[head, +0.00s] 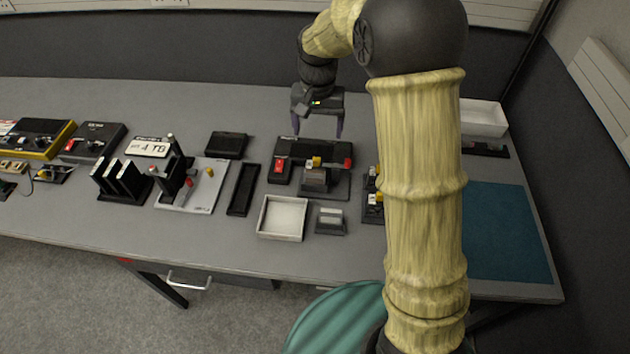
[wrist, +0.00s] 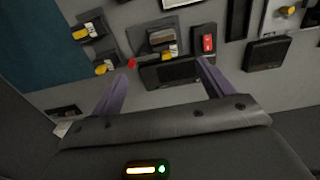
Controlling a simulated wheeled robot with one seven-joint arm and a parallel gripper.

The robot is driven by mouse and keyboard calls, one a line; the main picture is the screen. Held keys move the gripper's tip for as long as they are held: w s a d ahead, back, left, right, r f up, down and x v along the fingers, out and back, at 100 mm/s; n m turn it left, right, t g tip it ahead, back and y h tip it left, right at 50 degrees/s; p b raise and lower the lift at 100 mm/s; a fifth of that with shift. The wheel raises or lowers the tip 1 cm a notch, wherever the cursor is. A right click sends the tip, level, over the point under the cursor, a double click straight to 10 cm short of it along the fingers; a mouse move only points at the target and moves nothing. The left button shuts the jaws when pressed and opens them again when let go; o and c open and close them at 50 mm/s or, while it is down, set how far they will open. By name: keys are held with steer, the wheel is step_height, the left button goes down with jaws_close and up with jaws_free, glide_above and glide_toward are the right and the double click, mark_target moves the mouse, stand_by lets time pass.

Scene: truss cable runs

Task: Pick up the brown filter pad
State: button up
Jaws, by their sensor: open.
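A small flat brownish pad sits on a dark grey block in the middle of the bench; I take it for the filter pad (wrist: 162,36). In the head view the block (head: 315,180) shows with a yellow knob and a red knob behind it, and the pad's colour is hard to make out there. My gripper (head: 318,127) is open and empty, above and behind the block, pointing down. In the wrist view my gripper (wrist: 162,72) has its two purple fingers spread wide, and the pad lies beyond the fingertips, between their lines, untouched.
A white tray (head: 283,236) and a small dark holder with pale pieces (head: 330,218) stand in front. A red switch (wrist: 208,42) is beside the block. Yellow-knobbed clamps (wrist: 88,33) stand on its other side. A teal mat (head: 505,235) lies at the right.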

steer(key=p, duration=0.1)
glide_toward(315, 174)
steer(key=f, duration=0.5)
steer(key=shift+w+d, duration=0.25)
steer(key=shift+d, duration=0.05)
steer(key=shift+s+a+f+p, duration=0.1)
steer(key=shift+f+p, duration=0.2)
steer(key=shift+f, duration=0.6)
steer(key=shift+w+a+f+p, duration=0.1)
steer(key=shift+f+p, duration=0.15)
steer(key=shift+f, duration=0.6)
steer(key=shift+s+a+f+p, duration=0.1)
steer(key=shift+f+p, duration=0.2)
steer(key=shift+f, duration=0.6)
steer(key=c, duration=1.1)
